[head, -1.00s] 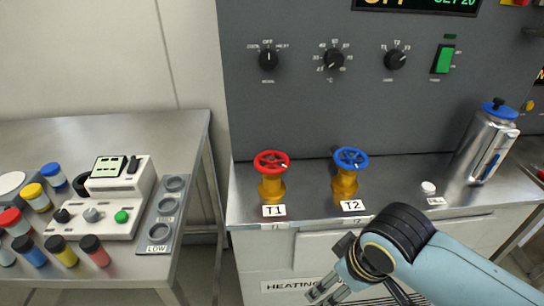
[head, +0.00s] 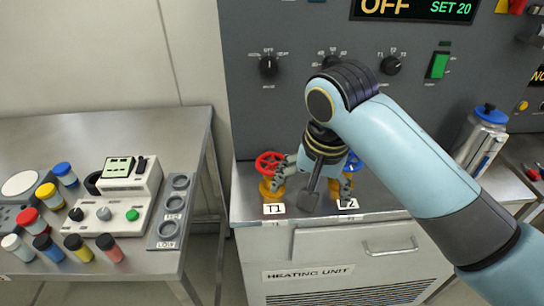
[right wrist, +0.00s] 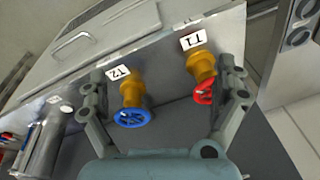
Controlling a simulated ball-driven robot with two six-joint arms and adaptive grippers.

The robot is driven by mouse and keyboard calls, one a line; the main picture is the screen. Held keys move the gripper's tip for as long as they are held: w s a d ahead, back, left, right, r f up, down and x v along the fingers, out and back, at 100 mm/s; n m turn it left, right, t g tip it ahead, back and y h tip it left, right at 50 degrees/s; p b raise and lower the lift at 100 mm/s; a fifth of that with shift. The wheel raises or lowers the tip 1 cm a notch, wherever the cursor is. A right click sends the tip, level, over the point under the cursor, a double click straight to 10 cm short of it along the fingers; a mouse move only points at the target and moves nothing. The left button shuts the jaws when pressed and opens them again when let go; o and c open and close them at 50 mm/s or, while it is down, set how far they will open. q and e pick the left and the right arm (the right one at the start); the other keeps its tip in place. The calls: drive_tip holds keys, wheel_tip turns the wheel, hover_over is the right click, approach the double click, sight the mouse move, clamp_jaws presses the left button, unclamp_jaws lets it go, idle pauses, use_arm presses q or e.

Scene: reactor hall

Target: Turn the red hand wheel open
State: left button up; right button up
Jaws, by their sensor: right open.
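The red hand wheel (head: 267,160) sits on a brass-coloured valve body behind the T1 label; it shows upside down in the right wrist view (right wrist: 203,97). The blue hand wheel (head: 354,162) on the T2 valve is partly hidden by my right arm; its face shows in the right wrist view (right wrist: 132,117). My right gripper (head: 313,184) is open over the counter, fingers spread wide. One finger is beside the red wheel, overlapping its edge in view; the other is near the blue valve. I cannot tell if either touches. My left gripper is not in view.
The steel counter (head: 240,208) ends at a front edge above the heating unit drawer. A grey panel (head: 290,110) with knobs rises behind, its display reading OFF and SET 20. A steel flask (head: 480,140) stands right. A side table (head: 110,125) holds several jars and a device.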

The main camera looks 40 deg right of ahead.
drive_tip(key=w+d+r+m, duration=0.1)
drive_tip(key=w+m, duration=0.5)
drive_tip(key=w, duration=0.1)
drive_tip(key=m+g, duration=0.2)
drive_tip(key=m, duration=0.7)
approach(272, 161)
drive_tip(key=shift+y, duration=0.4)
drive_tip(key=f, duration=0.3)
drive_tip(key=f+p, duration=0.1)
drive_tip(key=f, duration=0.5)
drive_tip(key=shift+d, duration=0.3)
drive_tip(key=c, duration=1.2)
